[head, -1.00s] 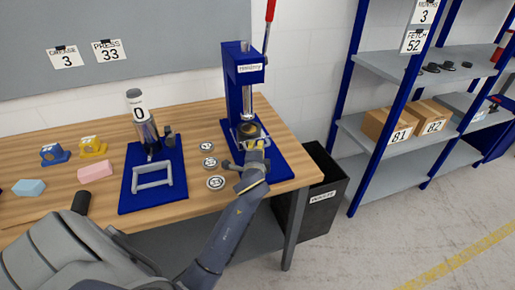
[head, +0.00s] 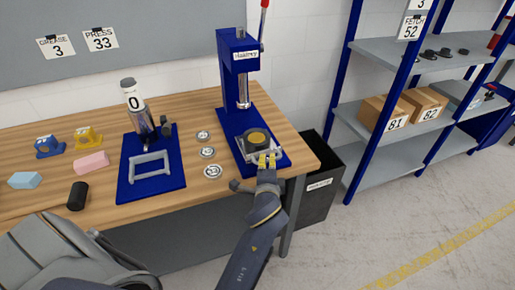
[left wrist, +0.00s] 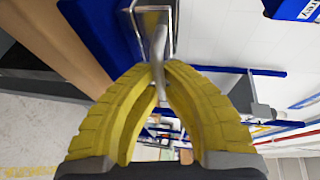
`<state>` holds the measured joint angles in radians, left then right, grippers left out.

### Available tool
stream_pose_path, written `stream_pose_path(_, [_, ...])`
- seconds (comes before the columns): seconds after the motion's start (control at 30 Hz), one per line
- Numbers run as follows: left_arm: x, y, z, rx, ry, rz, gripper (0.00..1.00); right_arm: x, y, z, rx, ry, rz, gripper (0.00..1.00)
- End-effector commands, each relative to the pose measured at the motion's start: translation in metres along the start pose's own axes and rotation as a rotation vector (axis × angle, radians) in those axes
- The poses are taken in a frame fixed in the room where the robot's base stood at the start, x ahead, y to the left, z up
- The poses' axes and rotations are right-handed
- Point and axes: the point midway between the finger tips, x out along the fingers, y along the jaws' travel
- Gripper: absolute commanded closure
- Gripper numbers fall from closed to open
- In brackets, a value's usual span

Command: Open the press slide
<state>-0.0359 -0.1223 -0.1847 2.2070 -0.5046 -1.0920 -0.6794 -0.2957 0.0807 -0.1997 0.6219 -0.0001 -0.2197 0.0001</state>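The blue arbor press (head: 232,75) stands at the right end of the wooden bench. Its grey slide (head: 246,156) is drawn forward from under the ram (head: 243,95), near the front of the blue base. A dark round piece with a yellowish top (head: 257,138) sits on the slide. My left gripper (head: 267,160) is at the slide's front edge. In the left wrist view, its yellow fingers (left wrist: 158,78) close around the metal slide handle (left wrist: 159,42). My right gripper does not show.
A black bin (head: 318,190) stands on the floor beyond the bench's right end. A blue plate with a grey frame (head: 150,168) and several round metal discs (head: 208,153) lie left of the press. Shelving (head: 400,70) stands at the right.

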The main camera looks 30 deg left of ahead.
Motion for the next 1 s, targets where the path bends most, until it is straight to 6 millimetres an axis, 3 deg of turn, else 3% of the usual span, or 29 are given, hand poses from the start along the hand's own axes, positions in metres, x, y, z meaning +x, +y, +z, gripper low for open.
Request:
stream_pose_path(0.13, [-0.0133, 0.0047, -0.0069, -0.001, 0.004, 0.006, 1.0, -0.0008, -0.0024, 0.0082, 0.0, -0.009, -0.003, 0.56])
stream_pose_path(0.43, [-0.0144, 0.0046, -0.0076, -0.001, 0.004, 0.005, 1.0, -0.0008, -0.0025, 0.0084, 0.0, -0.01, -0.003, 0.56])
stream_pose_path(0.5, [-0.0142, 0.0045, -0.0074, -0.001, 0.004, 0.004, 0.88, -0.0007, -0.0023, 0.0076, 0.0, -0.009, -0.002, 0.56])
stream_pose_path(0.7, [-0.0141, 0.0037, -0.0065, -0.001, 0.002, 0.003, 0.68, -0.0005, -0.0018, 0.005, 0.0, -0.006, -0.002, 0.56])
stream_pose_path(1.0, [-0.012, 0.0026, -0.0051, 0.0, 0.0, 0.001, 0.68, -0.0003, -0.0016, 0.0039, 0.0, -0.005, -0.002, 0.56])
